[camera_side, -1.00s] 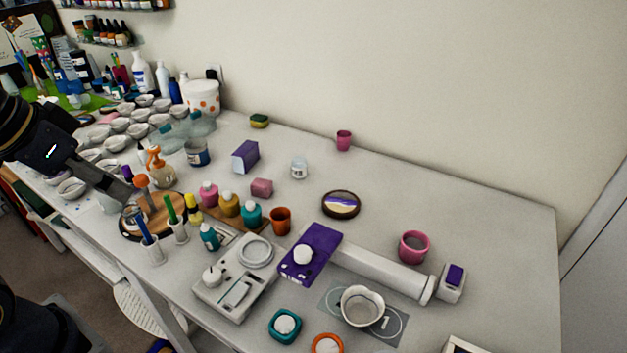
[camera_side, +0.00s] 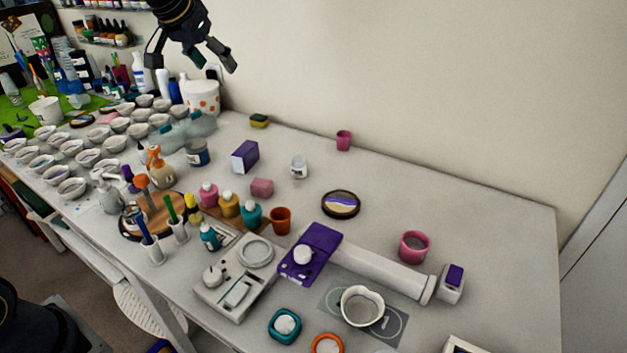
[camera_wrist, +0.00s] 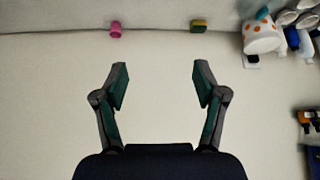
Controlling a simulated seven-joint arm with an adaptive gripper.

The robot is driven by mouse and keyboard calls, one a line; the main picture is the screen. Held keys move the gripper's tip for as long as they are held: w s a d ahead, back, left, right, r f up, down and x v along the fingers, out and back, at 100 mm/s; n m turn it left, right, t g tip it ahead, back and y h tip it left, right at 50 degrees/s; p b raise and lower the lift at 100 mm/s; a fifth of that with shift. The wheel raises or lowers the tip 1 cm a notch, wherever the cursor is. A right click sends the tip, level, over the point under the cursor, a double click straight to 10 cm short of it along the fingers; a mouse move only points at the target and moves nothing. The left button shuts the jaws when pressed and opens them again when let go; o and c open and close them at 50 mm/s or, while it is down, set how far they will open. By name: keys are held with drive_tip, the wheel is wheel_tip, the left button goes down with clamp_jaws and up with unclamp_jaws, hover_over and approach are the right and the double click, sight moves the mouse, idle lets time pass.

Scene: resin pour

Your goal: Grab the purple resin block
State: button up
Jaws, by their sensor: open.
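The purple resin block (camera_side: 246,156) is a small box with a dark purple side and a paler side. It stands on the white table in the side view, behind the pink block. My gripper (camera_side: 192,66) is high above the back left of the table, in front of the wall, well up and left of the purple block. Its fingers are spread with nothing between them, and the wrist view (camera_wrist: 160,66) also shows them apart. The purple block is not visible in the wrist view.
A pink block (camera_side: 262,187), a glass jar (camera_side: 299,167) and several paint bottles (camera_side: 229,205) stand around the purple block. A dotted white pot (camera_side: 203,97) is at the back left. A flat purple item (camera_side: 318,240) lies further front. The back right table is mostly clear.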

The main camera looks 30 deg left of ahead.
drive_tip(key=w+a+f+g, duration=0.1)
drive_tip(key=w+a+f, duration=0.35)
drive_tip(key=f, duration=0.35)
drive_tip(key=n+g, duration=0.1)
approach(244, 148)
drive_tip(key=x, duration=0.4)
drive_tip(key=shift+w+a+f, duration=0.1)
drive_tip(key=shift+w+f, duration=0.1)
drive_tip(key=shift+d+x, duration=0.2)
drive_tip(key=shift+x, duration=2.95)
drive_tip(key=shift+s, duration=0.1)
clamp_jaws()
